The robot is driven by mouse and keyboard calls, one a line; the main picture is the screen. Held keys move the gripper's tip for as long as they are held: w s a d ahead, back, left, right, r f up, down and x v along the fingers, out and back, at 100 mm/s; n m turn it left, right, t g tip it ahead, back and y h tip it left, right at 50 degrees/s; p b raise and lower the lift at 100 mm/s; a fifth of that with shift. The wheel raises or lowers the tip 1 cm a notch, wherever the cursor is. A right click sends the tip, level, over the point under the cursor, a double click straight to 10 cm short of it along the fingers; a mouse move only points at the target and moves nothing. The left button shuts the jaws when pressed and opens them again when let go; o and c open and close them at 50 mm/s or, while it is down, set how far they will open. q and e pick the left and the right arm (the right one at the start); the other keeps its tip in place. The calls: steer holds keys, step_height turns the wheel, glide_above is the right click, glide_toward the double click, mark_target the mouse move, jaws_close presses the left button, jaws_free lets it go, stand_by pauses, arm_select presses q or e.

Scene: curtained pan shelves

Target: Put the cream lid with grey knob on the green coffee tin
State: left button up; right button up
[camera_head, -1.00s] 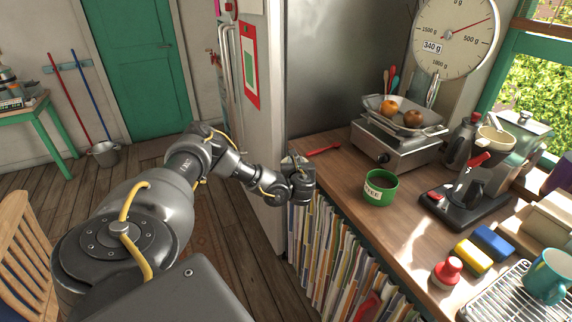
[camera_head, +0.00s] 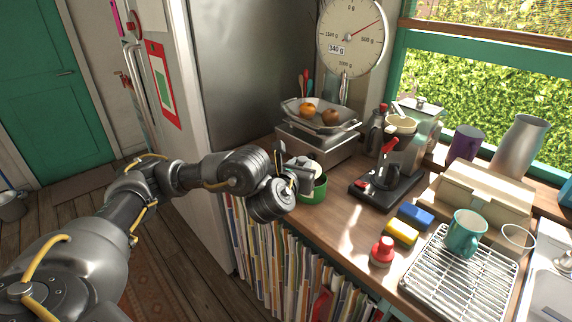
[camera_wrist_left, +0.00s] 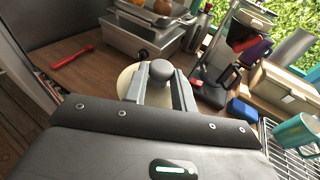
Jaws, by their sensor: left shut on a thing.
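My left gripper (camera_head: 299,170) is shut on the grey knob (camera_wrist_left: 161,70) of the cream lid (camera_wrist_left: 126,82). In the head view the lid (camera_head: 316,168) shows partly behind the gripper, over the green coffee tin (camera_head: 314,194). The tin stands on the wooden counter near its front edge, partly covered by the gripper. I cannot tell whether the lid touches the tin's rim. The tin is hidden in the wrist view. My right gripper is not in view.
A scale (camera_head: 300,142) with fruit in its pan stands behind the tin. A black appliance with a red-handled lever (camera_head: 372,188) is to the right. A red utensil (camera_wrist_left: 72,57) is left.

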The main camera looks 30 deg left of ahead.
arm_select(q)
steer(key=s+d+r+m+h+b, duration=0.1)
steer(key=s+d+m+h+b, duration=0.1)
steer(key=s+d, duration=0.2)
steer(key=shift+s+d+h, duration=0.15)
steer(key=shift+d+h, duration=0.25)
steer(key=shift+d, duration=0.85)
